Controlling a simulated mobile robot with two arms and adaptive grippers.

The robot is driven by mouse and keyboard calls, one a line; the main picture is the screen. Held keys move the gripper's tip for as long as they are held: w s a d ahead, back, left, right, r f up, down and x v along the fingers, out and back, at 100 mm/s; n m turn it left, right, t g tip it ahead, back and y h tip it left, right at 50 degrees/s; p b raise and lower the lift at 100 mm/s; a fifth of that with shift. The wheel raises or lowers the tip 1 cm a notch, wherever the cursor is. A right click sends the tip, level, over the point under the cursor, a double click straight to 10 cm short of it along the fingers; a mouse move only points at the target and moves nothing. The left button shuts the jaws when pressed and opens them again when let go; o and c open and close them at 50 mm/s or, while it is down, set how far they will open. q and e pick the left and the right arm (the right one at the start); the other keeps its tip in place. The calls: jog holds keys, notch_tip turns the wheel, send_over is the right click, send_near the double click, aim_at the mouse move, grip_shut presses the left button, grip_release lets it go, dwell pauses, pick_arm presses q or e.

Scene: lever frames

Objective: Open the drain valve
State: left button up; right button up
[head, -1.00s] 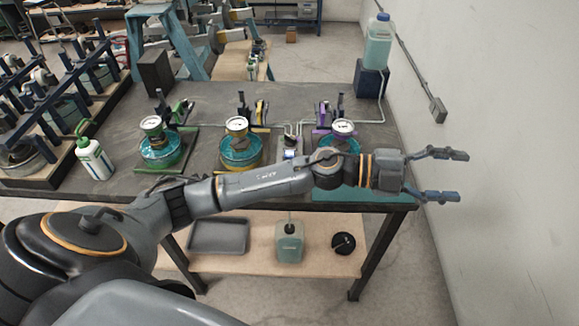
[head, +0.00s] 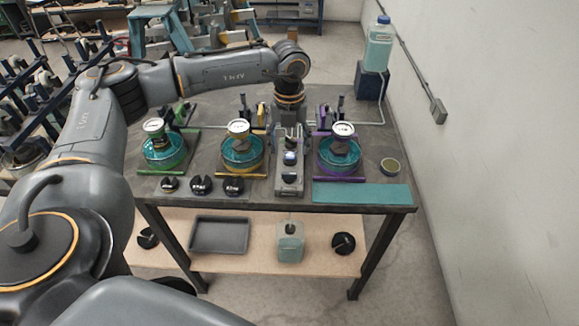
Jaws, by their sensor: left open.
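A grey block (head: 289,187) stands at the middle front of the table between the yellow and purple stations, with dark round parts on its top. I cannot tell which part is the drain valve. My left arm comes in from the left and bends down over this block. My left gripper (head: 290,134) points down at the block's back part, open, its fingers small and partly merged with the block. Whether it touches anything is unclear. Three teal round vessels with gauges stand in a row: green-based (head: 165,158), yellow-based (head: 243,158) and purple-based (head: 339,158). My right gripper is out of view.
A teal-filled bottle (head: 379,45) stands on a dark blue block. The lower shelf holds a grey tray (head: 219,235) and a jug (head: 290,244).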

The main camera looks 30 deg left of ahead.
aim_at(289, 173)
pick_arm(q)
notch_tip(289, 173, down, 10)
jog(key=shift+r+p, duration=0.15)
jog(key=shift+p, duration=1.05)
jog(key=shift+c, duration=0.5)
jog(key=c, duration=1.1)
